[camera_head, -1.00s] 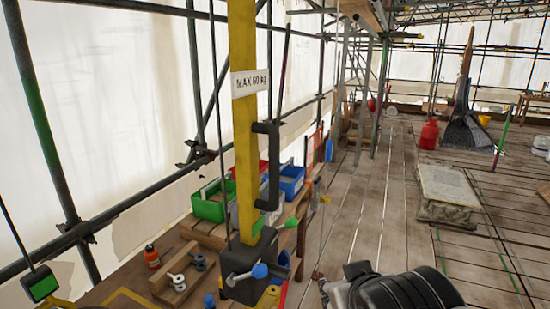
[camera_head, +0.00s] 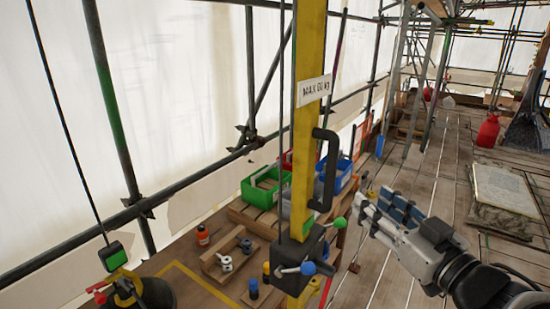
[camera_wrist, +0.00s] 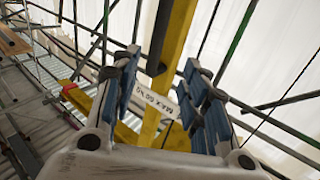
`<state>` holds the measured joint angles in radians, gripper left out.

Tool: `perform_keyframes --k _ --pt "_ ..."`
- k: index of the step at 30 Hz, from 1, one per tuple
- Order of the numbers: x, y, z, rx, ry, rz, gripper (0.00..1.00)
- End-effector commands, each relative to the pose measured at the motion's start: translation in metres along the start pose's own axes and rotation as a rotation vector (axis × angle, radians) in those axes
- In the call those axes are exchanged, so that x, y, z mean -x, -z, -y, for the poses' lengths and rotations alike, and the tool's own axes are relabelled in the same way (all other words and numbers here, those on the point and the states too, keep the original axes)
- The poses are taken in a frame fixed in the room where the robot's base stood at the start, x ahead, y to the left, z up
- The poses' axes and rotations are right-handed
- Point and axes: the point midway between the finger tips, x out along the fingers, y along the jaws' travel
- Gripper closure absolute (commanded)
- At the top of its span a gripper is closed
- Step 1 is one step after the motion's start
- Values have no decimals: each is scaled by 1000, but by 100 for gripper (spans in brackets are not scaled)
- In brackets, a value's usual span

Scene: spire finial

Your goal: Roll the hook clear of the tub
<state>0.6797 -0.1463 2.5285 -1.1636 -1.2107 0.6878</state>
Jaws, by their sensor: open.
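A dark hanging block with a green face (camera_head: 115,255) hangs on a cable at the lower left of the head view. Yellow and red hook parts (camera_head: 122,277) show below it, over or against a dark rounded tub (camera_head: 155,292), cut by the frame edge; whether they touch I cannot tell. A yellow beam (camera_head: 308,120) with a "MAX 60 kg" label and a black handle (camera_head: 325,170) stands mid-picture. My gripper (camera_head: 382,208) is open and empty, right of the handle and apart from it. The wrist view shows its blue-padded fingers (camera_wrist: 162,85) spread, with the beam beyond.
A black box with green and blue knobs (camera_head: 305,250) sits at the beam's lower end.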

Motion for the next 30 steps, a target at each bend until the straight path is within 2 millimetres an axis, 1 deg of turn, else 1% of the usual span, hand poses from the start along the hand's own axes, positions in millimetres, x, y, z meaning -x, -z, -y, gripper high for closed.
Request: perform_keyframes --k 5,7,10,19,30 --pt "-28 -2 3 1 8 0 59" --pt "-29 4 0 -7 8 1 59" --pt "-33 6 0 -9 13 -1 59" --pt "-45 6 -1 -11 18 -5 59" --pt "-53 5 1 -2 0 3 59"
